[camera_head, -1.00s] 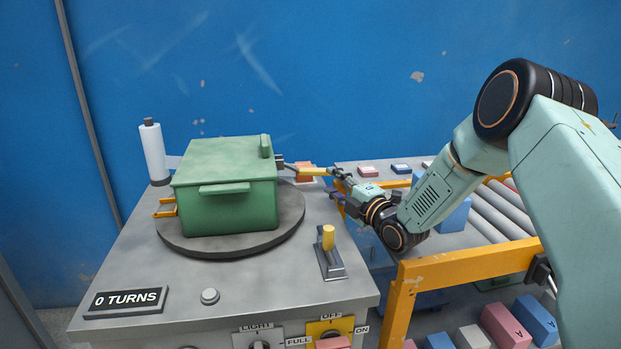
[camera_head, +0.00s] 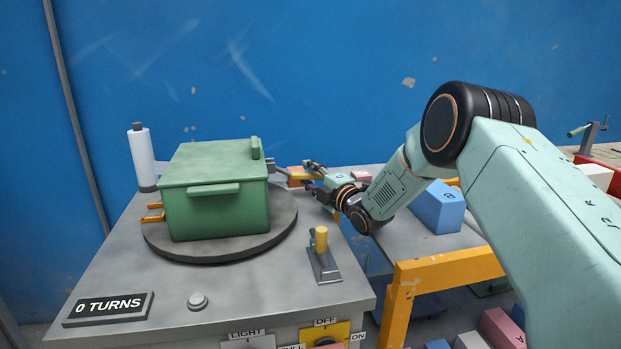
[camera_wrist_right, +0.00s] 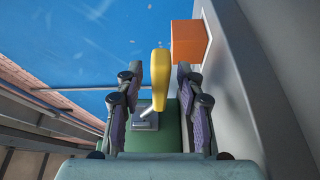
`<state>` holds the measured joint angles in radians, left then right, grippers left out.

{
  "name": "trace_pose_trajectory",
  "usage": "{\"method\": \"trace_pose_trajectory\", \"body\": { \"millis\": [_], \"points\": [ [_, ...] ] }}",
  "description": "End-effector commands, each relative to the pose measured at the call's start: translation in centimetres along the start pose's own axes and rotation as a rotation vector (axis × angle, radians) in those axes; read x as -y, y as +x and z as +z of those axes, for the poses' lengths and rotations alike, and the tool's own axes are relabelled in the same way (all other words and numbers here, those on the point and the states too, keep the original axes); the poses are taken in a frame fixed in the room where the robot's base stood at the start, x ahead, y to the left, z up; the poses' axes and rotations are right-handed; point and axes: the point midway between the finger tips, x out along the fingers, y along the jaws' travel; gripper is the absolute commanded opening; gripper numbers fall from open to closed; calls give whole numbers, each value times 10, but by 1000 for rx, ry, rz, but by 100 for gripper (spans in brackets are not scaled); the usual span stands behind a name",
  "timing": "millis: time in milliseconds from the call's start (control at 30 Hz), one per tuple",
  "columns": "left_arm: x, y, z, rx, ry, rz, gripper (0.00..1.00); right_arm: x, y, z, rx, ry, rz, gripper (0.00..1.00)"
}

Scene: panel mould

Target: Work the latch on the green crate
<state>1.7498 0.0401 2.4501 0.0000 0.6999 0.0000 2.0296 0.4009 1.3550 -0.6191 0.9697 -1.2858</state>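The green crate (camera_head: 214,205) sits with its lid down on a round dark turntable (camera_head: 290,222). Its latch (camera_head: 272,166) is a small grey bracket at the right side, with a yellow lever pointing right. In the right wrist view the yellow lever (camera_wrist_right: 160,75) shows between my fingers, above a metal plate (camera_wrist_right: 146,119). My right gripper (camera_head: 308,177) is open around the lever. In the right wrist view the gripper (camera_wrist_right: 160,68) shows a gap on both sides of it. The bracket is partly hidden in the head view. My left gripper is not in view.
An orange block (camera_wrist_right: 188,42) lies close by the lever. A white cylinder (camera_head: 141,158) stands left of the crate, and a yellow-handled lever (camera_head: 321,240) stands in front right. A "0 TURNS" sign (camera_head: 108,308) and a button (camera_head: 198,301) are at the front. A yellow-framed table (camera_head: 450,267) is at right.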

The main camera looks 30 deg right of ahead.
Motion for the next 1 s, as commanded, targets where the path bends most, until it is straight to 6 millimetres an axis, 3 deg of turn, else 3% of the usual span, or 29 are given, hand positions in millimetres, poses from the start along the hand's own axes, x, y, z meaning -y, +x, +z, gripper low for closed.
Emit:
{"method": "trace_pose_trajectory", "body": {
  "millis": [167,600,1000],
  "points": [
    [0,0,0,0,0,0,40,0,1,0,0,0,0,37],
    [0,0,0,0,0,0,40,0,1,0,0,0,0,0],
    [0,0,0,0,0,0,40,0,0,1,1,0,0,0]
  ]
}}
